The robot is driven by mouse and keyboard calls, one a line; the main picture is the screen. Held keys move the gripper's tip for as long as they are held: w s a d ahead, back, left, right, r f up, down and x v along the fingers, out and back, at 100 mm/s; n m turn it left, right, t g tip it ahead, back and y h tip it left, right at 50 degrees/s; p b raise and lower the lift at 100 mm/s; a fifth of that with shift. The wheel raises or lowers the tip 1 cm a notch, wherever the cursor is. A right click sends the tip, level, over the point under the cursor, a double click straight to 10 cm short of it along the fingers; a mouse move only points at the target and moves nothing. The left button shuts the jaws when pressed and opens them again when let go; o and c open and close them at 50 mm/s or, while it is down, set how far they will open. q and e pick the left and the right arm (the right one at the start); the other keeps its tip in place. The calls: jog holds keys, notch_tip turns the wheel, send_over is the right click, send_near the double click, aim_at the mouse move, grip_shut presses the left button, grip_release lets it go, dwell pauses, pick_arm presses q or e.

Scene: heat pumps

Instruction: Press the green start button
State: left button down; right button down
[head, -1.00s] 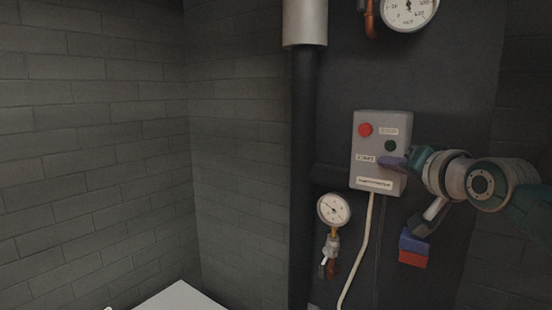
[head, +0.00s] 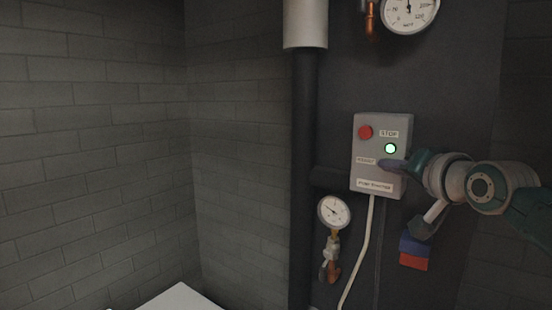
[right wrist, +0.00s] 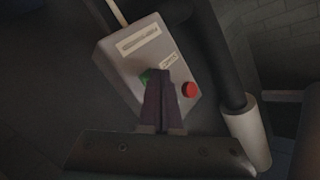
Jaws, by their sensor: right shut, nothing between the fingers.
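A grey control box (head: 362,176) hangs on the dark panel. It has a red button (head: 365,132) beside a STOP label and a bright green light (head: 390,148) below that label. The fingertips of my right gripper (head: 385,163) are shut and empty, at the box face just right of the START label. In the right wrist view the shut fingers (right wrist: 160,75) reach onto the box and partly cover the green start button (right wrist: 146,77). Contact is hard to tell. The red button (right wrist: 189,90) is clear of them. My left gripper is not in view.
A pale cable (head: 363,255) runs down from the box. A small gauge with a valve (head: 333,211) is lower left of it, beside a dark vertical pipe (head: 304,150). A larger gauge (head: 408,13) is above. A blue and red block (head: 414,254) is below my right gripper.

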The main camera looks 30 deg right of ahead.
jog(key=shift+s+a+p, duration=0.25)
jog(key=shift+a+p, duration=0.1)
jog(key=shift+a, duration=0.05)
jog(key=a+p, duration=0.1)
jog(key=s+a+p, duration=0.1)
jog(key=a, duration=0.1)
jog(key=s+a+p, duration=0.1)
jog(key=p, duration=0.1)
jog(key=shift+s+a, duration=0.15)
jog(key=shift+a, duration=0.1)
dwell(0.8)
